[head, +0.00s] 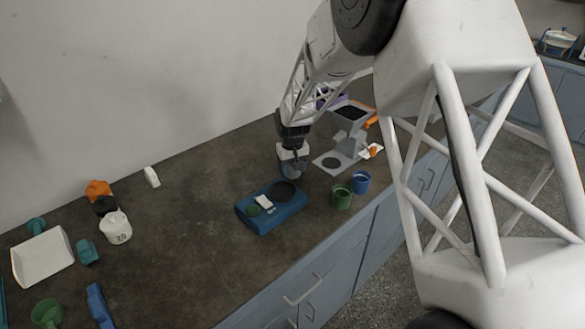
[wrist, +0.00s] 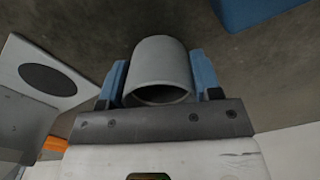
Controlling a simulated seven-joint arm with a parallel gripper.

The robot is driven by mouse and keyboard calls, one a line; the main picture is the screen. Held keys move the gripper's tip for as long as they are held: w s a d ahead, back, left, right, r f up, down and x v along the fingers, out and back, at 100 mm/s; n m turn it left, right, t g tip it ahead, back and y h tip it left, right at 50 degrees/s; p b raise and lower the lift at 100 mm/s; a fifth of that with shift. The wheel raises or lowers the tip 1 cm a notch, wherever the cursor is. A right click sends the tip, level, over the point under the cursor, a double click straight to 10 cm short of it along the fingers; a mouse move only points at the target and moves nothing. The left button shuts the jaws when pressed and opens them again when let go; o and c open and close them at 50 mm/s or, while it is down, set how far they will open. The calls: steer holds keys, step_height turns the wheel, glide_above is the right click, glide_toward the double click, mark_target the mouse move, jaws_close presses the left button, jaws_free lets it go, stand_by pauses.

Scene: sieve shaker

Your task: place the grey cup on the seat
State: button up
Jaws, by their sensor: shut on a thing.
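The grey cup (wrist: 160,68) is between the two blue fingers of my gripper (head: 292,172), which is shut on it. In the wrist view its open rim faces the camera. In the head view my gripper mostly hides the cup. The grey stand (head: 348,143) is just right of my gripper, with a flat base plate (head: 319,162) bearing a dark round spot (head: 332,162), likely the seat. In the wrist view the dark spot (wrist: 48,79) lies left of the cup, apart from it.
A blue device (head: 272,221) with a dark disc and a small green cup stands in front of my gripper. A green cup (head: 342,197) and a blue cup (head: 360,183) stand near the counter's front edge. Several items, including a white tray (head: 42,258), lie at the left.

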steer(key=shift+f, duration=0.15)
steer(key=o, duration=0.9)
steer(key=shift+o, duration=0.2)
step_height(320, 180, up, 12)
steer(key=shift+r, duration=0.2)
steer(key=shift+d, duration=0.1)
stand_by(0.6)
